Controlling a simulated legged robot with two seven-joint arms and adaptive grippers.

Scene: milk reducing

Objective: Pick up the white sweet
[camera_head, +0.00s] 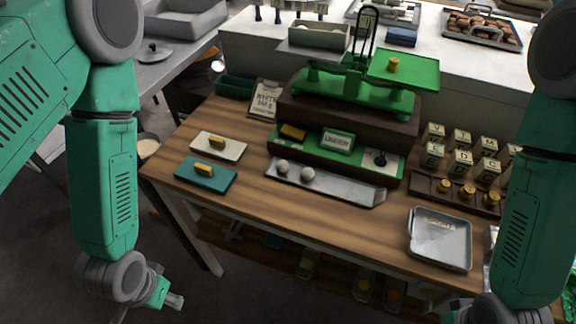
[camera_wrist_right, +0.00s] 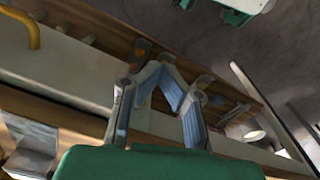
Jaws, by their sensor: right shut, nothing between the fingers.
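Two round white sweets sit on a long grey metal tray (camera_head: 335,187) on the wooden table. One white sweet (camera_head: 282,166) is at the tray's left end, the other white sweet (camera_head: 307,174) just right of it. My left gripper (camera_head: 174,301) hangs low at the left, beside the table's front edge and away from the sweets; its finger opening is too small to judge. My right gripper (camera_wrist_right: 166,62) shows in the right wrist view, its fingertips together and empty. In the head view my right arm is at the right edge, with its fingers out of sight.
A green balance scale (camera_head: 350,90) stands behind the tray. A white plate (camera_head: 219,147) and a teal plate (camera_head: 205,175), each with a yellow piece, lie left. A square metal tray (camera_head: 440,251), brass weights (camera_head: 444,186) and letter blocks (camera_head: 461,161) are right. The front middle tabletop is clear.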

